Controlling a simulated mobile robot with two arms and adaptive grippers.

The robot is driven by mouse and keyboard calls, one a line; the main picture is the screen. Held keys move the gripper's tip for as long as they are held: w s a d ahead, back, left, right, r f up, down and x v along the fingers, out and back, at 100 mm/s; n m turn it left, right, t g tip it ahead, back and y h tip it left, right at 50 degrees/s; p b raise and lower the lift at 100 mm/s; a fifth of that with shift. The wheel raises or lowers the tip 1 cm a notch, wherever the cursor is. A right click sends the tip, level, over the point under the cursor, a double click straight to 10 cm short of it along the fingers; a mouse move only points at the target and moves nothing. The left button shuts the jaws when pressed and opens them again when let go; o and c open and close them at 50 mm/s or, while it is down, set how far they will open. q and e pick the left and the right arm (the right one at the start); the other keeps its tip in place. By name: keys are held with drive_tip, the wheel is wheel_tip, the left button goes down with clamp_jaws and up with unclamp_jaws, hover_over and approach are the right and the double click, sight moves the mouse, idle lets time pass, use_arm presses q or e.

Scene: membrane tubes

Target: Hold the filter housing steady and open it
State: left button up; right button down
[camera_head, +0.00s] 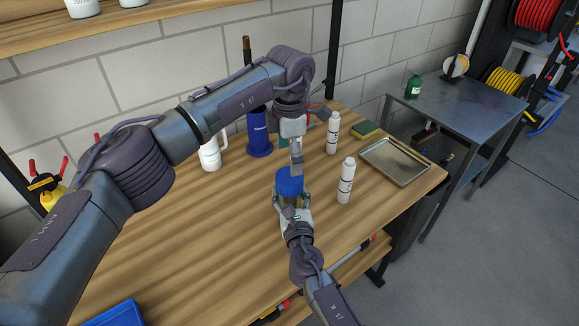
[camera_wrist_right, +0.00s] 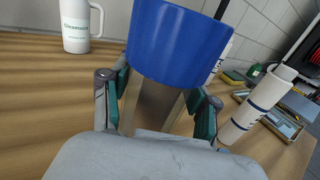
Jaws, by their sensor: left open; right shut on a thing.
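The filter housing (camera_head: 289,186) shows as a blue cylinder standing upright near the middle of the bench. My right gripper (camera_head: 291,203) comes from the front and is shut on it. In the right wrist view the blue housing (camera_wrist_right: 180,42) fills the top middle, with the fingers of my right gripper (camera_wrist_right: 160,105) on both sides below its wide blue part. My left gripper (camera_head: 296,160) points down just above the housing, open. I cannot tell whether its fingertips touch the housing top. Two white tubes stand to the right, one near (camera_head: 346,180) and one farther back (camera_head: 333,132).
A blue cylinder on a round base (camera_head: 259,140) and a white mug (camera_head: 210,154) stand behind on the left. A metal tray (camera_head: 395,161) and a green-yellow sponge (camera_head: 366,130) lie on the right. A blue bin (camera_head: 116,315) is at the front left.

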sight(290, 178)
use_arm(q)
drive_tip(key=m, duration=0.6)
drive_tip(key=shift+m, duration=0.4)
drive_tip(key=m, duration=1)
drive_tip(key=shift+m, duration=0.4)
drive_tip(key=m, duration=0.5)
drive_tip(key=shift+f+m, duration=0.3)
drive_tip(key=shift+f, duration=3.75)
